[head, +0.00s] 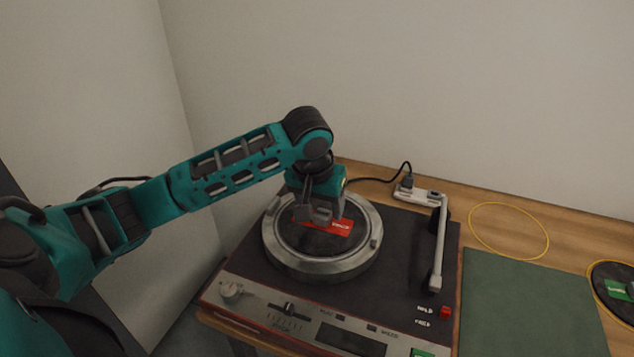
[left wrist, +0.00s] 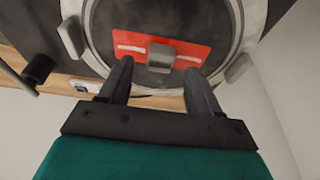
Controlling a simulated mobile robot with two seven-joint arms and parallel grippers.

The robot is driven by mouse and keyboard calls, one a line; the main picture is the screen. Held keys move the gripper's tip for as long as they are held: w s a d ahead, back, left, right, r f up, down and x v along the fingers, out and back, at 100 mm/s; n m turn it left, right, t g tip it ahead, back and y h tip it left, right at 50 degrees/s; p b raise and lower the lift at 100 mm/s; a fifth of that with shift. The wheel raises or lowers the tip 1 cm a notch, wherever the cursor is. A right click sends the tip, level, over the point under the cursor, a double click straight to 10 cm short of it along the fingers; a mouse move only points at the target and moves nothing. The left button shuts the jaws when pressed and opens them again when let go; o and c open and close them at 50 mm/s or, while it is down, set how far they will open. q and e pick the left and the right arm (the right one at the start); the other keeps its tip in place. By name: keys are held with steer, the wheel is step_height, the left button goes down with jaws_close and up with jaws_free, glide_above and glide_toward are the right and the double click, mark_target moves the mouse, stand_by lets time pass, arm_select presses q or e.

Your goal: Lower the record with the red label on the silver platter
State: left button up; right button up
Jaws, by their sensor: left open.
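The dark record (head: 310,240) with the red label (head: 340,227) lies inside the ring of the silver platter (head: 318,267) and looks flat. My left gripper (head: 322,212) is just above the label, pointing down, and hides part of it. In the left wrist view the red label (left wrist: 134,47) carries a grey grip block (left wrist: 161,57) at its middle. The open fingers of my left gripper (left wrist: 156,82) are apart, just short of the block in the picture, with nothing between them. The platter's rim (left wrist: 247,25) shows there too. My right gripper is not in view.
The turntable deck (head: 400,265) has a silver tonearm (head: 439,245) right of the platter, and a red button (head: 445,312) and slider in front. A green mat (head: 525,305), a yellow ring (head: 509,231) and a green-labelled record (head: 617,289) are further right. A wall stands behind.

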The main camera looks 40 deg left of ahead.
arm_select(q)
steer(key=w+a+v, duration=0.1)
steer(key=v, duration=1.5)
steer(key=shift+w+d+r, duration=0.2)
steer(key=shift+d+r, duration=0.1)
steer(key=shift+r, duration=0.1)
stand_by(0.7)
